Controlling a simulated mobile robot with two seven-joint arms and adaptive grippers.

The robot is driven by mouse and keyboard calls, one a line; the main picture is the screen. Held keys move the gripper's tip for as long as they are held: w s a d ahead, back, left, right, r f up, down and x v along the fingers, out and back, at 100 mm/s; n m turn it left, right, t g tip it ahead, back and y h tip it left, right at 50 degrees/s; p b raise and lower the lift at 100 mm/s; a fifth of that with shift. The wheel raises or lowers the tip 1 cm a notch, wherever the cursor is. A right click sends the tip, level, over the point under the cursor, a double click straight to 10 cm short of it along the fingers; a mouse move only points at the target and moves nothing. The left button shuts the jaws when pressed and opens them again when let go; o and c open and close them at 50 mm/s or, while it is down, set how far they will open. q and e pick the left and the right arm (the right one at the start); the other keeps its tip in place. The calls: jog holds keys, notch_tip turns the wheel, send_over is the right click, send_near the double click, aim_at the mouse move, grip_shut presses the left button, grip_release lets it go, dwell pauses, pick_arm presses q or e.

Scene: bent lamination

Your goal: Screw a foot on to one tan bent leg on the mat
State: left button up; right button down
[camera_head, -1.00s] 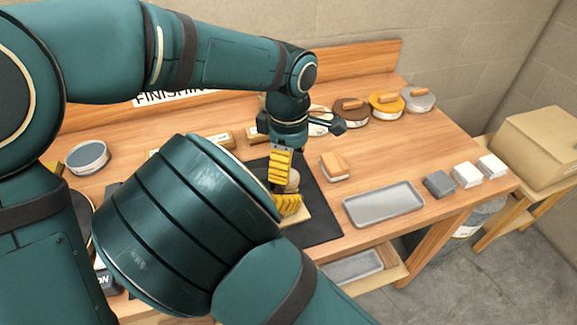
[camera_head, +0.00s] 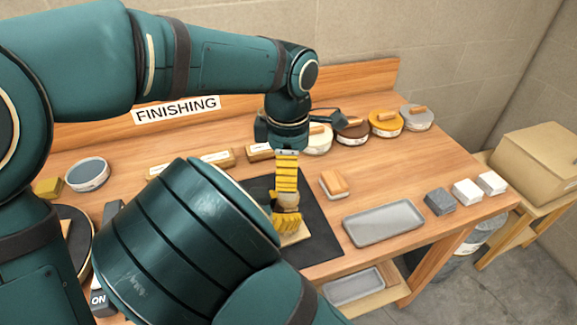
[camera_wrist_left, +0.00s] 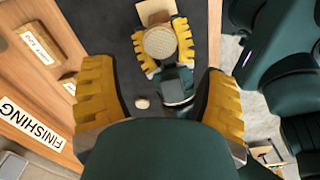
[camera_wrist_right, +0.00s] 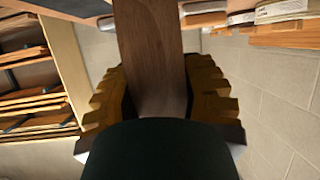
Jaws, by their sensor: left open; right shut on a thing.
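My right gripper (camera_wrist_left: 163,50) is shut on a bent leg (camera_wrist_right: 150,60), which looks dark brown in the right wrist view. Beyond that gripper, a flat tan wooden part (camera_wrist_left: 155,12), seemingly of the leg, shows over the mat; it also shows in the head view (camera_head: 296,236). A round tan piece with a ribbed face (camera_wrist_left: 160,42), seemingly the foot, sits between the right fingers at the leg's end; how firmly it is seated cannot be told. My left gripper (camera_head: 286,178) is open, pointing down just above it. The dark mat (camera_head: 318,222) lies beneath.
A small pale round piece (camera_wrist_left: 141,103) shows near the right gripper. A grey tray (camera_head: 383,215), a wood-topped block (camera_head: 333,184) and small grey and white blocks (camera_head: 440,201) stand to the right. Round tins (camera_head: 352,134) line the back. My right forearm covers the front left.

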aim_at(289, 194)
pick_arm(q)
jog(key=shift+f, duration=4)
jog(key=c, duration=1.3)
jog(key=shift+m, duration=1.7)
grip_shut()
jog(key=o, duration=1.3)
grip_release()
